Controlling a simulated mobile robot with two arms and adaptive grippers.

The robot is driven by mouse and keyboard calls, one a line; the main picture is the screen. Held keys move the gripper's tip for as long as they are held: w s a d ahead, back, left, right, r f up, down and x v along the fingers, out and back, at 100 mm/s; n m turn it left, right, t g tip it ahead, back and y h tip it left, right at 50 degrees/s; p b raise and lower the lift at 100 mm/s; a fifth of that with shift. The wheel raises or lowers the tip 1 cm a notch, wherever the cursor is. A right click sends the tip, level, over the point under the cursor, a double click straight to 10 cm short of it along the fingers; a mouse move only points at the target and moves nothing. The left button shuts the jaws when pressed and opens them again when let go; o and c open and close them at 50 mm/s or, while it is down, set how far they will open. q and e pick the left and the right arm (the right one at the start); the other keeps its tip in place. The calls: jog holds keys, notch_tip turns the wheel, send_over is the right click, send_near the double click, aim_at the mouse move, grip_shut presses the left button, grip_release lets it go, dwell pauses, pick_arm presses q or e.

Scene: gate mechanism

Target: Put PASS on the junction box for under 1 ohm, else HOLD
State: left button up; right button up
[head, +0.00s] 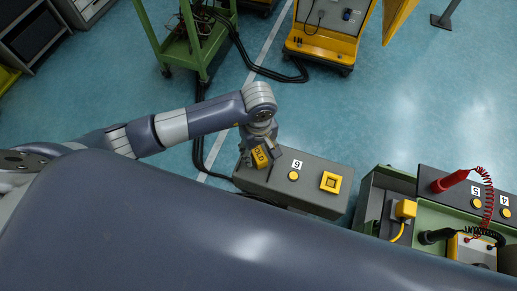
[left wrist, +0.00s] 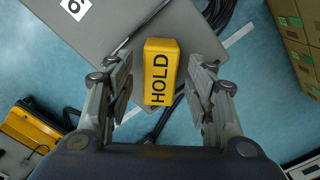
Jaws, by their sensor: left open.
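A yellow block marked HOLD (left wrist: 160,72) is at one end of a grey box (left wrist: 120,30) in the left wrist view. It also shows in the head view (head: 262,158). My left gripper (head: 257,156) is over that end, open, with one finger on each side of the block and a visible gap on both sides. The grey box (head: 316,174) bears a label reading 6 or 9, a yellow button (head: 293,175) and a yellow square frame (head: 330,182). I see no readable PASS marker and no ohm reading. My right gripper is not in view.
At right, a green-framed bench (head: 372,196) holds a panel labelled 5 and 4, a red handle (head: 450,181) on a coiled cord, a black-handled lead (head: 436,237) and a yellow-cased device (head: 472,250). A green cart (head: 192,57) and yellow machine (head: 318,48) stand behind. Black cables cross the floor.

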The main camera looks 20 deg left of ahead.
aim_at(259, 153)
pick_arm(q)
jog(key=shift+r, duration=0.25)
notch_tip(259, 153, up, 12)
jog(key=b, duration=0.2)
jog(key=shift+d+f, duration=0.1)
jog(key=shift+f, duration=0.05)
